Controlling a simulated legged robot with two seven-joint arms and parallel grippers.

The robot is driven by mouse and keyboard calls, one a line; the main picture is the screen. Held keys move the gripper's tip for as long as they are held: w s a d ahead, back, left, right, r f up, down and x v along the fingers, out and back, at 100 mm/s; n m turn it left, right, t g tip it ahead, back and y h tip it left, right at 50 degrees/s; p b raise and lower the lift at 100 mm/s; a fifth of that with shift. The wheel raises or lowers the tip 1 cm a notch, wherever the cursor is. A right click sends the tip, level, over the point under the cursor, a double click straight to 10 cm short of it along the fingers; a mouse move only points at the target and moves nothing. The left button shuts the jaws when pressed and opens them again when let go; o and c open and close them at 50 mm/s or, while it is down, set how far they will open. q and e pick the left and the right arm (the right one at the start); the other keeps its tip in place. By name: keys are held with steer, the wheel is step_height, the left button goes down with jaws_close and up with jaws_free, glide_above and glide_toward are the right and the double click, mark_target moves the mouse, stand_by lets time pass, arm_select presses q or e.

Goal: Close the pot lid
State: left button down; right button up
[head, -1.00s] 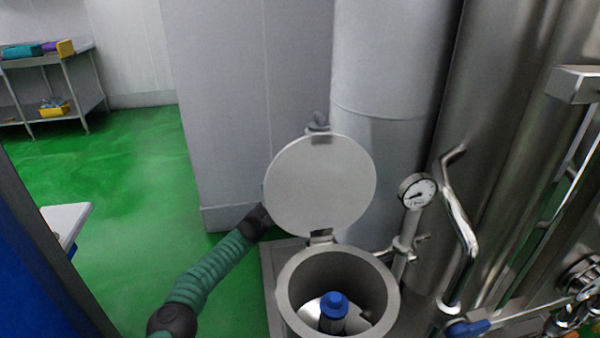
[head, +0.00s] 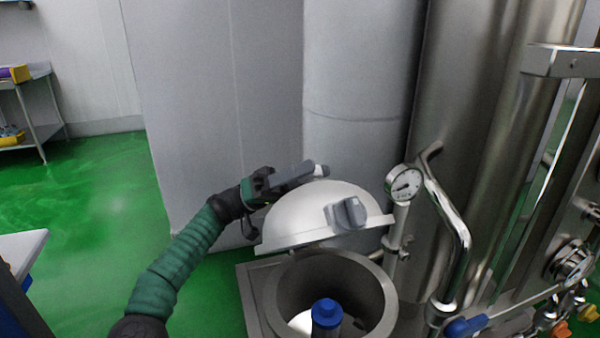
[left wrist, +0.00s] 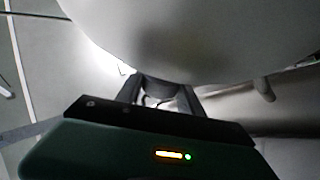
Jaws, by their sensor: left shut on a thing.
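My right gripper is not in view.
A blue-topped part (head: 327,313) stands inside the pot. A pressure gauge (head: 404,184) and bent steel pipe (head: 455,220) stand close on the right. A large steel cylinder (head: 360,90) is behind the lid. Green floor (head: 100,220) is free on the left.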

arm_select(q)
steer(key=s+d+f+m+g+y+b, duration=0.1)
steer(key=s+m+y+b, duration=0.1)
steer(key=s, duration=0.1)
steer(key=s+d+f+m+y+b, duration=0.2)
steer(key=s+m, duration=0.1)
steer(key=s, duration=0.1)
steer(key=s+d+f+m+g+y+b, duration=0.1)
steer(key=s+f+m+y+b, duration=0.1)
steer(key=s+m+b, duration=0.1)
steer(key=shift+s+d+g, duration=0.15)
steer(key=shift+g, duration=0.15)
steer(key=shift+s+d+f+m+y+b, duration=0.35)
steer(key=shift+s+f+m+y+b, duration=0.15)
steer(key=shift+s+f+m+b, duration=0.15)
steer(key=shift+s+f, duration=0.15)
steer(key=shift+f, duration=0.1)
steer(key=c, duration=0.8)
jaws_free()
steer(key=shift+d, duration=0.1)
steer(key=shift+c, duration=0.2)
steer(key=shift+o, duration=0.5)
steer(key=shift+r, duration=0.2)
